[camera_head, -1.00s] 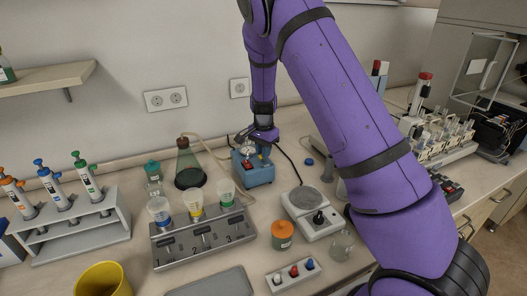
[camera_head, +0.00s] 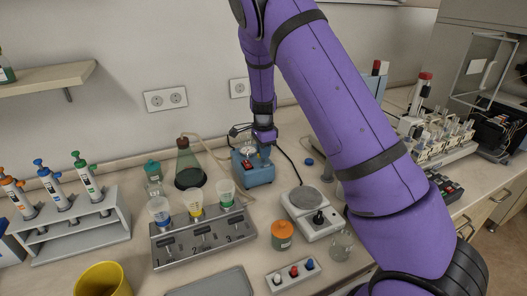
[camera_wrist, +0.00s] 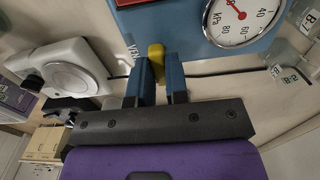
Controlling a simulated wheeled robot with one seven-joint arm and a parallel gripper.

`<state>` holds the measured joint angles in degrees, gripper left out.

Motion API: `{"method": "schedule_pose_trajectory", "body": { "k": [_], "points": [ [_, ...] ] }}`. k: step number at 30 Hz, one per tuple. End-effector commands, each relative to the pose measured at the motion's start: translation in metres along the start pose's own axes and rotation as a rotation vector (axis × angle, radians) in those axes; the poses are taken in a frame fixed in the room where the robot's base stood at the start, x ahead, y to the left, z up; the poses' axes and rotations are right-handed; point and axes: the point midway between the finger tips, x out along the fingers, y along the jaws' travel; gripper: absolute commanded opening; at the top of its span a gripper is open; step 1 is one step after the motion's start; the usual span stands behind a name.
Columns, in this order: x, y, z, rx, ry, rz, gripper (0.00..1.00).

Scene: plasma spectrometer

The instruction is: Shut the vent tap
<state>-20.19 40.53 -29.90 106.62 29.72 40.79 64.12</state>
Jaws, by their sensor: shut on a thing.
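The vent tap (camera_wrist: 156,52) shows in the wrist view as a small yellow lever at the lower edge of the blue pump box (camera_wrist: 180,28), beside a partly hidden label starting with "V". My gripper (camera_wrist: 160,68) has its two blue fingers around the lever, shut on it. The lever's lower part is hidden between the fingers. In the head view, my gripper (camera_head: 263,150) reaches down to the blue pump box (camera_head: 256,174) at the back of the bench; the tap itself is too small or hidden there to make out. A round kPa gauge (camera_wrist: 240,18) sits on the box.
A filter rack (camera_head: 205,243) with several funnels and a dark flask (camera_head: 189,167) stand left of the pump. A stirrer plate (camera_head: 311,211) and an orange jar (camera_head: 282,235) stand in front of it to the right. A hose and a cable run close by.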

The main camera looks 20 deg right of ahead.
Motion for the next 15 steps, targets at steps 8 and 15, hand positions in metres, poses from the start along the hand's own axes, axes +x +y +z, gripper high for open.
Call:
{"method": "schedule_pose_trajectory", "body": {
  "k": [8, 15],
  "points": [
    [-0.0009, -0.001, 0.0001, 0.003, 0.0, -0.003, 0.0],
    [-0.0006, -0.0007, 0.0001, 0.002, 0.0, -0.002, 0.4]
  ]
}}
